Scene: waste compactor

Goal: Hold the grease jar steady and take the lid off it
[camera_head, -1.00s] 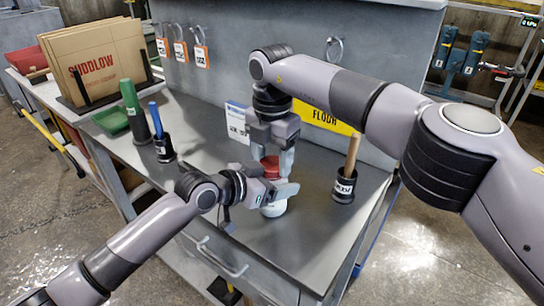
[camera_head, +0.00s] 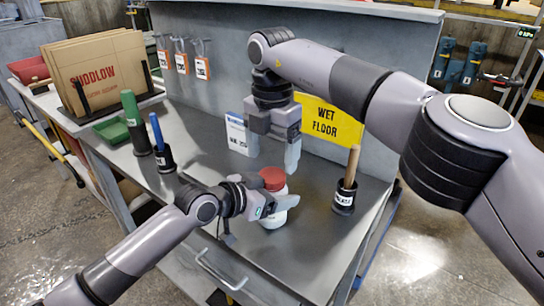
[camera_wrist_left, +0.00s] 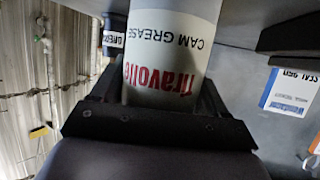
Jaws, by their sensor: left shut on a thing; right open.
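The grease jar (camera_head: 272,216) is a white jar standing upright on the grey bench, with its red lid (camera_head: 273,178) on top. My left gripper (camera_head: 277,204) is shut around the jar's body from the side. The jar also fills the middle of the left wrist view (camera_wrist_left: 170,55), its "CAM GREASE" label upside down between the jaws. My right gripper (camera_head: 273,157) is open and empty, pointing down above and slightly behind the lid, apart from it. The left fingers hide part of the jar.
A black holder with a wooden handle (camera_head: 345,194) stands right of the jar. A white-blue card (camera_head: 237,134) and a yellow "WET FLOOR" sign (camera_head: 328,121) are behind.

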